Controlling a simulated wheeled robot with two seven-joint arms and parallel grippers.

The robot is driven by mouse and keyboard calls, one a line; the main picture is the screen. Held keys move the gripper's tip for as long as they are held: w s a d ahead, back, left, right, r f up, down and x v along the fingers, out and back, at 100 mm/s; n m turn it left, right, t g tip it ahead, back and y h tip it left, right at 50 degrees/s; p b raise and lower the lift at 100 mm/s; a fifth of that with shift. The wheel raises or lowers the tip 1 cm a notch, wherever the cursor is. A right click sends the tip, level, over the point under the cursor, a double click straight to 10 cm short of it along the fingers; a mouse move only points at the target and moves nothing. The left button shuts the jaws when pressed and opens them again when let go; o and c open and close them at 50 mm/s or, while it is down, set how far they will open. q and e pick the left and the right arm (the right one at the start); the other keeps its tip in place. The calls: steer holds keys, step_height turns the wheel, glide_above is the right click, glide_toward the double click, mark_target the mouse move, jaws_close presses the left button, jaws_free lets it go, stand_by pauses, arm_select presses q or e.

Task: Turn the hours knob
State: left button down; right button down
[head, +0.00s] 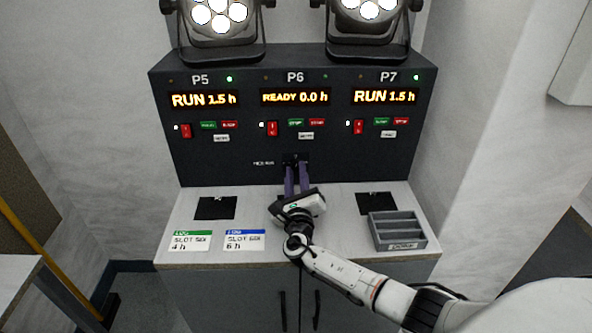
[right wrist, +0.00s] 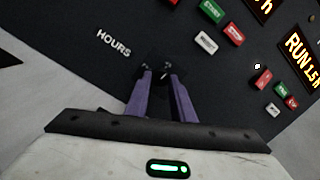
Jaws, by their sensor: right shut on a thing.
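The hours knob (right wrist: 157,71) is a small dark knob on the front of the black panel, beside the HOURS label. My right gripper (head: 296,166) reaches up to the panel below the P6 column, with its purple fingers around the knob. In the right wrist view the two fingertips (right wrist: 158,76) are shut on the knob, which they largely hide. The P6 display (head: 295,97) reads READY 0.0 h. My left gripper is not in view.
The P5 display (head: 203,100) and P7 display (head: 386,97) both read RUN 1.5 h. Par cans (head: 215,28) stand on top. The counter holds a grey divided tray (head: 398,231), a green-topped card (head: 192,241) and a blue-topped card (head: 245,240). Small buttons (head: 296,122) sit above the gripper.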

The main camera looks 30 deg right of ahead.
steer(key=shift+f+n, duration=0.15)
steer(key=shift+n, duration=0.45)
steer(key=c, duration=1.5)
jaws_free()
steer(key=shift+s, duration=0.1)
steer(key=v, duration=1)
steer(key=shift+s, duration=0.15)
